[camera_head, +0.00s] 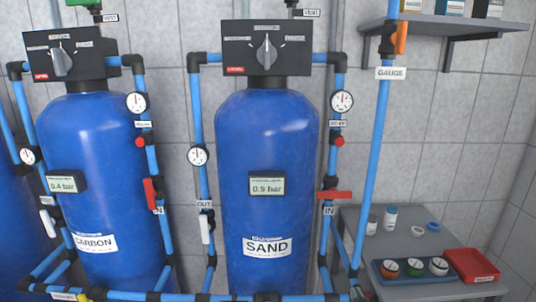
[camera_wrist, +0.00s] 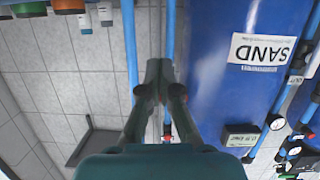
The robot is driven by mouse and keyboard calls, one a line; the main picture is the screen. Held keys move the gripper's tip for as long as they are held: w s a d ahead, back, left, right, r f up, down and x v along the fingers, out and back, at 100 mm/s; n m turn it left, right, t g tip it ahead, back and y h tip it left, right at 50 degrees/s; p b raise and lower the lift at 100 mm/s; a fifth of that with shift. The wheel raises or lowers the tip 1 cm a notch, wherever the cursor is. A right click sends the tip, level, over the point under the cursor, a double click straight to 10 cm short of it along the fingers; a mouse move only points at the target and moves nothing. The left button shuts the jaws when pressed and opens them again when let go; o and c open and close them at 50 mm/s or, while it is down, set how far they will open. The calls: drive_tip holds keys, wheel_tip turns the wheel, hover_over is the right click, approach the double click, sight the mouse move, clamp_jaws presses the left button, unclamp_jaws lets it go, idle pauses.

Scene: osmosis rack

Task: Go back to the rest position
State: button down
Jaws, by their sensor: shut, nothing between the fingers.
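My gripper (camera_wrist: 159,72) shows in the wrist view, its two dark green fingers reaching up from the bottom edge. The fingertips meet, shut, with nothing between them. The blue SAND tank (camera_wrist: 222,65) is just right of the fingers there, its label upside down. A blue pipe (camera_wrist: 130,45) runs to the left of the fingertips. Whether the fingers touch any pipe cannot be told. In the head view my arm and gripper do not show. The SAND tank (camera_head: 267,140) stands upright in the middle there, with the CARBON tank (camera_head: 95,140) to its left.
Pipes with gauges (camera_head: 342,101) and red valve handles (camera_head: 334,195) flank the tanks. A grey bench (camera_head: 400,245) at lower right holds a blue tray (camera_head: 400,278), a red tray (camera_head: 472,265) and small bottles. A wall shelf (camera_head: 450,24) is at upper right.

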drive_tip(key=s+a+f, duration=0.1)
drive_tip(key=s+f, duration=0.5)
drive_tip(key=s, duration=0.6)
drive_tip(key=s+a+f, duration=0.2)
drive_tip(key=s+f, duration=0.5)
drive_tip(key=s, duration=0.5)
drive_tip(key=d+v, duration=0.1)
drive_tip(key=v, duration=2.3)
drive_tip(key=shift+s+a+y, duration=0.25)
drive_tip(key=shift+a+y, duration=0.05)
drive_tip(key=shift+a, duration=0.2)
